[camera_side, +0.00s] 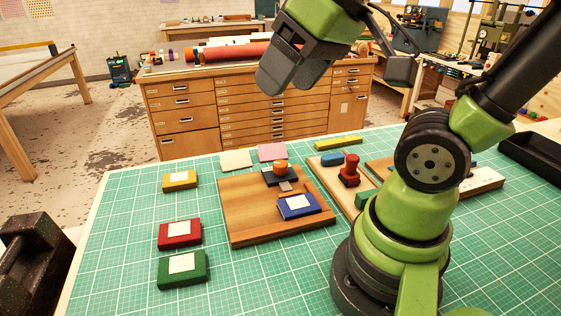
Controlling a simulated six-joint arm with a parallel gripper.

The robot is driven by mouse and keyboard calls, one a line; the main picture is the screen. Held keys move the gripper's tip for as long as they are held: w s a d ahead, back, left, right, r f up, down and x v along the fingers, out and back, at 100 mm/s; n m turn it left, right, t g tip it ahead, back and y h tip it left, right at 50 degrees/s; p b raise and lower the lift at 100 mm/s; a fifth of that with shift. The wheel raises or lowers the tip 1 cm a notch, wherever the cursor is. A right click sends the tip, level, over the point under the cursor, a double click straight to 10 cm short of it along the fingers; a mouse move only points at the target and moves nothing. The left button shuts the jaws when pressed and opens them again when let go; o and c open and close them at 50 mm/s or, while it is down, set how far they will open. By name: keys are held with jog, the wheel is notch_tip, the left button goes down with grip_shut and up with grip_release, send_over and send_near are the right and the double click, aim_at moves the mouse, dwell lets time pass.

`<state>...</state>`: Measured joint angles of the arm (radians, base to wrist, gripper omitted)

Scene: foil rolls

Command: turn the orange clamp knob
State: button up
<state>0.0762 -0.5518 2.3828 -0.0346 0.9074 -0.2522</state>
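The orange clamp knob (280,165) sits on top of a small black clamp (272,179) near the back edge of a brown wooden board (249,218). A grey metal piece shows in front of the clamp. A blue block with a white label (297,206) lies on the same board, in front of the clamp. My gripper (282,78) is high above the table at the top of the picture, well apart from the knob.
Yellow (179,180), red (179,234) and green (182,269) labelled blocks lie left of the board. A red stamp-like piece (349,171) stands on another board to the right. A black tray (534,157) is at far right. The green mat (115,235) is clear at left.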

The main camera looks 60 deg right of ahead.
jog(key=w+d+f+n+g, duration=0.2)
jog(key=w+d+n, duration=0.1)
jog(key=w+d, duration=0.15)
jog(key=n+g+h, duration=0.1)
jog(key=n+g, duration=0.4)
jog(key=n, duration=0.6)
send_near(280, 163)
jog(key=f, duration=0.9)
jog(key=shift+s+f, duration=0.15)
jog(key=shift+s, duration=0.2)
jog(key=c, duration=0.9)
